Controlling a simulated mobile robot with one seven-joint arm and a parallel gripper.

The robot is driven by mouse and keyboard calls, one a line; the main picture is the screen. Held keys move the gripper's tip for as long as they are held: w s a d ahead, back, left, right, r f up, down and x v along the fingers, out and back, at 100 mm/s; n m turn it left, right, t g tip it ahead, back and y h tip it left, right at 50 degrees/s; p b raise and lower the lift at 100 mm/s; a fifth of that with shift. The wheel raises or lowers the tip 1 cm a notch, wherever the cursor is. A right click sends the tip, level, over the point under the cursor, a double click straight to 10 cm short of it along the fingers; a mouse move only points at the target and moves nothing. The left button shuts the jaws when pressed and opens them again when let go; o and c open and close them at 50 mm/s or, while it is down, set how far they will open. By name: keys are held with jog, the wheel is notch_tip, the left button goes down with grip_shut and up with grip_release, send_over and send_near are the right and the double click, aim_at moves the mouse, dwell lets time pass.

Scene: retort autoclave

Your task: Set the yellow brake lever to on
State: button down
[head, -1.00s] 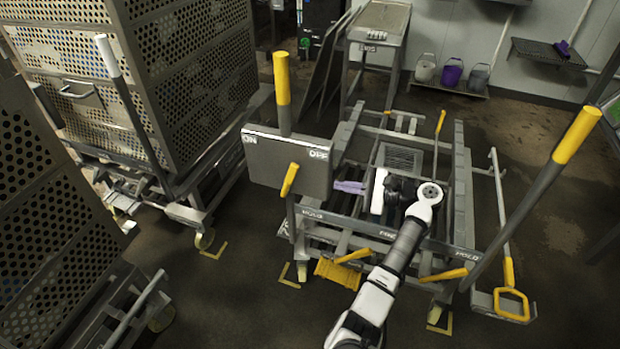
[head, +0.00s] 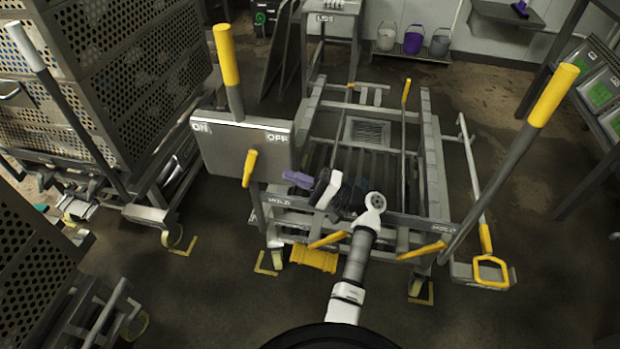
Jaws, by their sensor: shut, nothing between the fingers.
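The yellow brake lever (head: 250,168) is a short handle low on the front of a grey plate (head: 225,150). The plate is marked ON at its upper left and OFF at its upper right. The lever's upper end leans slightly right, toward the OFF side. My gripper (head: 289,176) has purple fingers that point left toward the lever.
A taller yellow-topped post (head: 228,60) rises behind the plate. A grey frame with rollers (head: 400,165) lies behind and under my arm. Another yellow-topped bar (head: 545,95) slants up at right. Perforated crates (head: 110,80) stand at left. Open floor lies in front.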

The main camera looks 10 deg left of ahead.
aim_at(254, 157)
jog(key=p+x, duration=0.2)
jog(key=x, duration=0.5)
dwell(0.3)
jog(key=a+r+h+p, duration=0.1)
jog(key=h+p, duration=0.1)
jog(key=a+r+h+p, duration=0.1)
jog(key=a+h+p, duration=0.1)
jog(key=p, duration=0.1)
jog(key=shift+w+a+r+h, duration=0.1)
jog(key=shift+r+h, duration=0.2)
jog(key=shift+r, duration=0.05)
jog(key=shift+a+p, duration=0.6)
jog(key=shift+a, duration=0.5)
jog(key=shift+a+r+h+p, duration=0.2)
jog(key=shift+a+h+p, duration=0.1)
jog(key=shift+a+h, duration=0.4)
jog(key=shift+x, duration=1.2)
jog(key=shift+a, duration=0.1)
jog(key=shift+r, duration=0.1)
